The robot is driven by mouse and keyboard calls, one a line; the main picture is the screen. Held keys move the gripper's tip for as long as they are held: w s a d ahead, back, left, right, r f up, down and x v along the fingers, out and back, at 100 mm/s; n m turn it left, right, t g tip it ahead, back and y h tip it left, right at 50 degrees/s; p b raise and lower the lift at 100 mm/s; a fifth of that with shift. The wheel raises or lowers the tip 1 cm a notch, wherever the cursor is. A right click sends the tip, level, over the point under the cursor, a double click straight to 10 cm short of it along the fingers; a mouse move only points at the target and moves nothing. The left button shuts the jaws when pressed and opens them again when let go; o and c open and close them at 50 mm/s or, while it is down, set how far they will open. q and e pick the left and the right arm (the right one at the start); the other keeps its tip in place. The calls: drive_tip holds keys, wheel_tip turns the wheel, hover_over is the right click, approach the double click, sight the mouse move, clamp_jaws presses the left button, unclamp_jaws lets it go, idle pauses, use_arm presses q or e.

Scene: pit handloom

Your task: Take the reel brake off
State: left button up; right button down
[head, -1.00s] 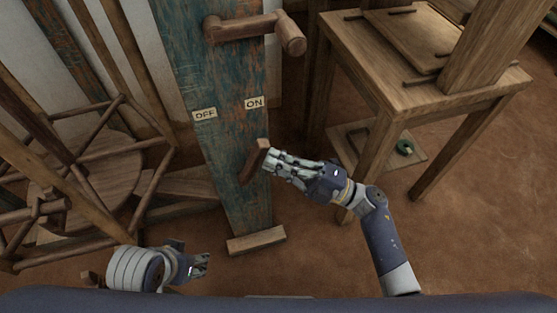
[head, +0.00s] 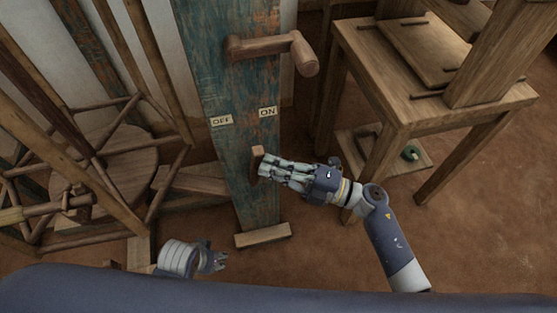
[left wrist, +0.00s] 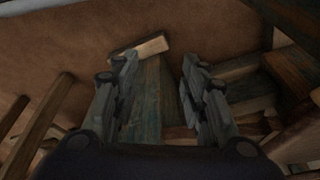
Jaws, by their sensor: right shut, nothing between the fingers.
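The reel brake, a short brown wooden lever (head: 257,158), sits low on the worn blue-green post (head: 225,85). It stands nearly upright, below and between the OFF plate (head: 222,121) and the ON plate (head: 267,112). My right gripper (head: 266,170) is shut and empty, its fingertips at the lever's right side, covering part of it; I cannot tell whether they touch. My left gripper (head: 220,262) hangs low at the left, away from the lever. In the left wrist view its fingers (left wrist: 160,85) are spread, with the post behind the gap.
A wooden crank handle (head: 275,47) sticks out of the post above the plates. A spoked wooden reel (head: 100,165) stands at the left. A wooden bench (head: 410,80) stands at the right. The post's foot block (head: 262,236) rests on the floor. Earthen floor is clear at the lower right.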

use_arm(q)
wheel_tip(320, 180, down, 9)
drive_tip(key=s+p, duration=0.2)
drive_tip(key=shift+s+r+g, duration=0.15)
drive_tip(key=shift+s+g, duration=0.15)
drive_tip(key=shift+s, duration=0.05)
use_arm(e)
drive_tip(key=s+a, duration=0.2)
drive_tip(key=a, duration=0.4)
drive_tip(key=shift+r, duration=0.2)
use_arm(q)
drive_tip(key=shift+a, duration=0.1)
use_arm(e)
drive_tip(key=shift+s+a, duration=0.1)
